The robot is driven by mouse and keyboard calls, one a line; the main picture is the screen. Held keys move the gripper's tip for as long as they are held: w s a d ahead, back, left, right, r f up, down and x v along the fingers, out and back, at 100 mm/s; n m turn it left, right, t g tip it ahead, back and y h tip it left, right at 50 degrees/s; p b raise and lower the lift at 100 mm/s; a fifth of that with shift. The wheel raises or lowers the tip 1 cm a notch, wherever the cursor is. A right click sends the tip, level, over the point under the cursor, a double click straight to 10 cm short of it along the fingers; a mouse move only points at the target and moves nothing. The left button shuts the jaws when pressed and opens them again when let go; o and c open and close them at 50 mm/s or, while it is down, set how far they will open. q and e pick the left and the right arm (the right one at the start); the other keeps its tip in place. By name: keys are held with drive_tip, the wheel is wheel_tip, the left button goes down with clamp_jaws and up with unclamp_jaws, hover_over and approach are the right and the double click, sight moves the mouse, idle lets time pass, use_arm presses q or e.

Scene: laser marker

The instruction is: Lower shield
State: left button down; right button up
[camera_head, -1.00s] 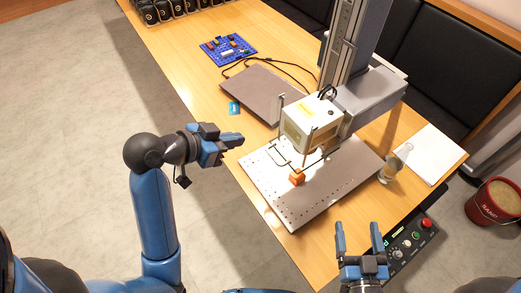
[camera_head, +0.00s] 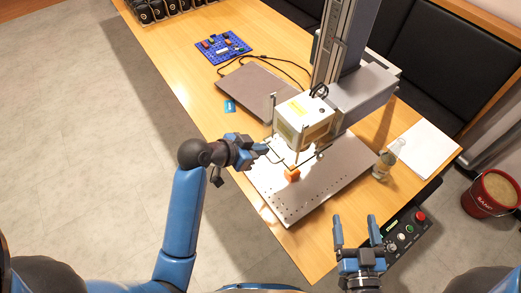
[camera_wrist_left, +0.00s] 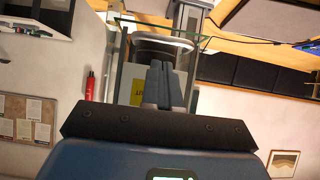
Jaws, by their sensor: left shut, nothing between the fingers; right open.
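The laser marker's white head (camera_head: 306,116) hangs from its grey column above the perforated metal plate (camera_head: 325,185). A clear shield with a thin dark lower frame (camera_head: 300,163) surrounds the space under the head. Its clear panel edges (camera_wrist_left: 122,60) also show in the left wrist view. An orange block (camera_head: 292,175) sits on the plate below. My left gripper (camera_head: 264,148) is shut and empty at the shield's left side; I cannot tell whether it touches. Its closed fingers (camera_wrist_left: 164,85) point at the marker in the wrist view. My right gripper (camera_head: 356,231) is open and empty near the control box.
A control box (camera_head: 405,232) with a red button stands at the table's front right. A glass bottle (camera_head: 386,163) and white paper (camera_head: 420,150) lie to the right. A grey flat panel (camera_head: 245,90) and a blue pegboard (camera_head: 222,48) lie behind. A red bucket (camera_head: 490,194) stands on the floor.

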use_arm(q)
wheel_tip(320, 180, down, 2)
drive_tip(key=shift+w, duration=0.1)
idle(0.4)
wheel_tip(320, 180, down, 18)
drive_tip(key=b, duration=1.2)
drive_tip(key=shift+f, duration=0.15)
